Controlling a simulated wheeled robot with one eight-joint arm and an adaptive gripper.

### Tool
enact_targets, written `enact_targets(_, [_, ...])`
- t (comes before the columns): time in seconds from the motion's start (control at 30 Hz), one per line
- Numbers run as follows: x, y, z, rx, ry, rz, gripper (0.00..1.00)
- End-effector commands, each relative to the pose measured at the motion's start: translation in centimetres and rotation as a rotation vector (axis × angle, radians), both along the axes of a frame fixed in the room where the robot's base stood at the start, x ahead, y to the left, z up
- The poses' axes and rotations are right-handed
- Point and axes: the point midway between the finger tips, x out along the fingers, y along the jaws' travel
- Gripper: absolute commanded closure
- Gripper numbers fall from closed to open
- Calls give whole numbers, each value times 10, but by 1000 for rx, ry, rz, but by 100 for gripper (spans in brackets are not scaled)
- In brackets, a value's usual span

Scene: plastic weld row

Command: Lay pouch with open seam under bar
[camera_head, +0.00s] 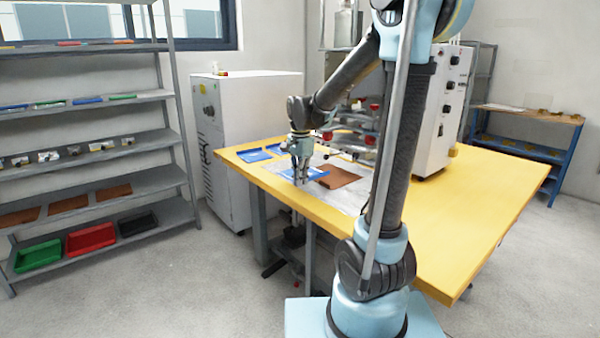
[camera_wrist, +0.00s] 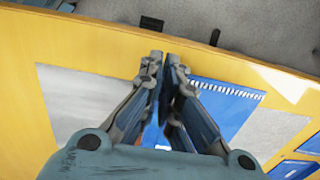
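A blue pouch (camera_head: 287,174) lies low over the table's grey area, under and around my gripper (camera_head: 302,179) in the head view. In the wrist view the pouch (camera_wrist: 225,108) spreads to the right of my fingers, with a white toothed strip along its upper edge. My gripper (camera_wrist: 163,60) points down at the pouch's side, its fingertips close together with a narrow dark gap. A little blue shows between the fingers. The fingers hide that side of the pouch, so I cannot tell whether they pinch it. The bar is not clear to see.
A brown sheet (camera_head: 338,177) lies right of the pouch. More blue pouches (camera_head: 255,156) lie at the table's left end. A machine with red knobs (camera_head: 374,107) stands behind. The yellow table (camera_head: 470,205) is clear at the right. A shelf rack (camera_head: 90,145) stands at the left.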

Motion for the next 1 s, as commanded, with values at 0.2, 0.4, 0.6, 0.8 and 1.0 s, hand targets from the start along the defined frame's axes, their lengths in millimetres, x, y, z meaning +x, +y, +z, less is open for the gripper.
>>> enact_targets(0.2, [2,-3,-2,0,0,-3,100])
enact_targets(0.4, [9,-15,-8,0,0,-9,100])
enact_targets(0.6, [18,-28,-17,0,0,-12,100])
enact_targets(0.8, [26,-40,-25,0,0,-13,100])
enact_targets(1.0, [34,-52,-30,0,0,-13,100])
